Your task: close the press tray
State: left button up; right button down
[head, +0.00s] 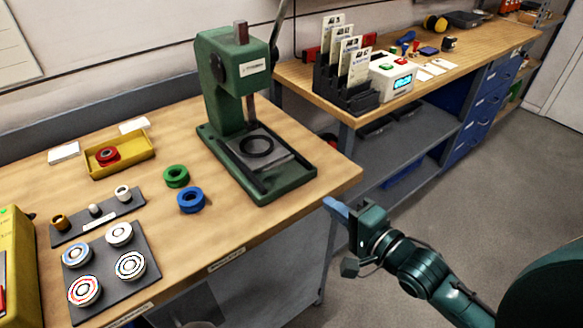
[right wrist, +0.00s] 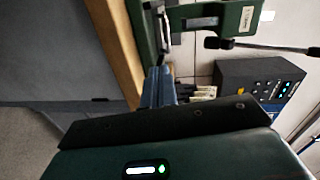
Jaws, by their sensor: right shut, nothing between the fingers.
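The green arbor press (head: 222,80) stands near the right end of the wooden workbench. Its press tray (head: 279,153), a grey plate with a black ring (head: 256,146) on it, lies on the green base, below and a little in front of the ram. My right gripper (head: 336,208) has blue fingers, shut with nothing between them. It is just off the bench's right front corner, apart from the press base. In the right wrist view its fingers (right wrist: 158,86) point toward the press (right wrist: 240,18). My left gripper is not in view.
A green ring (head: 176,176) and a blue ring (head: 191,200) lie left of the press. A yellow bin (head: 130,157) and a dark pad with several round parts (head: 107,262) are farther left. A second bench (head: 440,75) with a card rack stands behind right. Open floor lies right.

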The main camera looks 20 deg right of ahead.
jog(key=shift+m, duration=0.4)
jog(key=x, duration=0.4)
jog(key=p+x, duration=0.1)
jog(key=x, duration=0.4)
jog(key=r+x, duration=0.1)
jog(key=x, duration=0.3)
jog(key=shift+w+a+p, duration=0.15)
jog(key=shift+w+p, duration=0.2)
jog(key=shift+w, duration=0.05)
